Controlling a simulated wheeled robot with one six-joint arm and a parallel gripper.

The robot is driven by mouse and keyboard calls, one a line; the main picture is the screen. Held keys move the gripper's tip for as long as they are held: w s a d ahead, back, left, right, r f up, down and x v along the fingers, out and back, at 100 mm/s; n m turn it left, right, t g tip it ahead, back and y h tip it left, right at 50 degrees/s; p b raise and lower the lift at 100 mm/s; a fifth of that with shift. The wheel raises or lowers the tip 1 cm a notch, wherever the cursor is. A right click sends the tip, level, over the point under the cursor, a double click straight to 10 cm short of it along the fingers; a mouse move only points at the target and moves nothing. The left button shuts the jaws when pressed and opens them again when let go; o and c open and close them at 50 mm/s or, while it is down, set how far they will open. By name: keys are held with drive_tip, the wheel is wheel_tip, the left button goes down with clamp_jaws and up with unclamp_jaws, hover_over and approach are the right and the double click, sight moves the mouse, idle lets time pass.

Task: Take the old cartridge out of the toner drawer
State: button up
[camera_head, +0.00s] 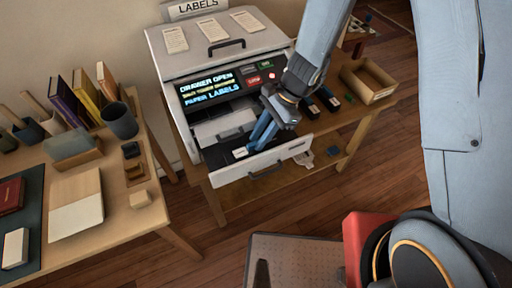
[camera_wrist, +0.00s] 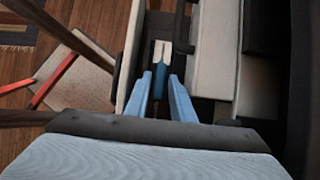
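The printer's toner drawer (camera_head: 285,154) is pulled out, and its display reads "DRAWER OPEN". My gripper (camera_head: 254,143) reaches down into the drawer, with its blue fingers pointing at a small pale-topped piece (camera_head: 240,152) that looks like the old cartridge. In the wrist view, the fingers (camera_wrist: 163,88) are spread apart. The cartridge (camera_wrist: 161,55), with a pale top and a blue end, lies in line with the gap between them, inside the drawer (camera_wrist: 131,55). Contact between fingers and cartridge cannot be made out. The far inside of the drawer is dark.
The printer (camera_head: 218,55) stands on a wooden table (camera_head: 325,122). Right of it are dark cartridges (camera_head: 327,98) and an open cardboard box (camera_head: 369,82). A desk (camera_head: 115,205) with books and cups is at left. A perforated tray (camera_head: 300,262) is at the front.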

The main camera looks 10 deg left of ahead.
drive_tip(key=shift+f, duration=0.15)
clamp_jaws()
idle(1.4)
